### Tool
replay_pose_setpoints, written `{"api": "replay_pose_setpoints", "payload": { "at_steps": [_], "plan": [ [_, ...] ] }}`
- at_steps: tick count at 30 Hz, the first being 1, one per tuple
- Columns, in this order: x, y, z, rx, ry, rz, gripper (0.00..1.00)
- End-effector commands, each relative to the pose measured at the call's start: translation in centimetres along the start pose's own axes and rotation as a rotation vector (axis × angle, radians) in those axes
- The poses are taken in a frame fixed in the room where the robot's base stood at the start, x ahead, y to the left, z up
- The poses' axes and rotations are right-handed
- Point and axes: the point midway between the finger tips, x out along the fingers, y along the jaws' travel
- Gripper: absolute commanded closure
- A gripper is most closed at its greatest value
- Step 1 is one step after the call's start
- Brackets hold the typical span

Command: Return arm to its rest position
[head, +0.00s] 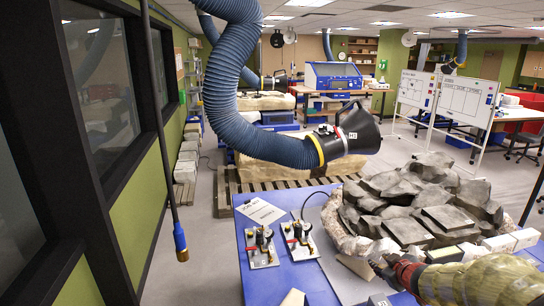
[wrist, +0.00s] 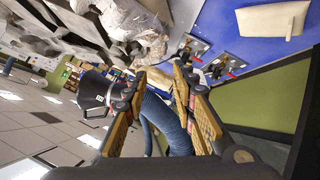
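My gripper (head: 384,266) is at the lower right of the head view, above the blue table and close to the front of the grey rock pile. My arm comes in from the right edge. In the wrist view, which is tilted, the two tan-padded fingers of my gripper (wrist: 162,80) stand apart. I see nothing clasped between them; the blue hose and a pale shape show in the gap behind. How near that pale shape is, I cannot tell.
A blue table (head: 262,288) holds the grey rock pile (head: 410,205) in a pale jacket, two small valve plates (head: 262,248) and a paper sheet (head: 259,210). A blue extraction hose (head: 235,110) with a black hood (head: 350,135) hangs over it. A windowed wall (head: 130,200) stands left.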

Motion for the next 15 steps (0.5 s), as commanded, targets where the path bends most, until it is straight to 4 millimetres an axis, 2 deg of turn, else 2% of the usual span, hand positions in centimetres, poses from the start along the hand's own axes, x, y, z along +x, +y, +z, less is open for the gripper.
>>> {"api": "replay_pose_setpoints", "payload": {
  "at_steps": [1, 4, 8, 11, 15],
  "plan": [
    [-1.9, 0.1, -0.6, 0.024, -0.024, 0.049, 0.73],
    [-6.2, 0.2, -0.7, 0.100, -0.095, 0.127, 0.73],
    [-12.1, -1.9, 0.2, 0.216, -0.185, 0.172, 0.73],
    [-16.5, -5.1, 1.7, 0.312, -0.250, 0.161, 0.73],
    [-22.2, -11.4, 4.4, 0.437, -0.334, 0.081, 0.73]
  ]
}}
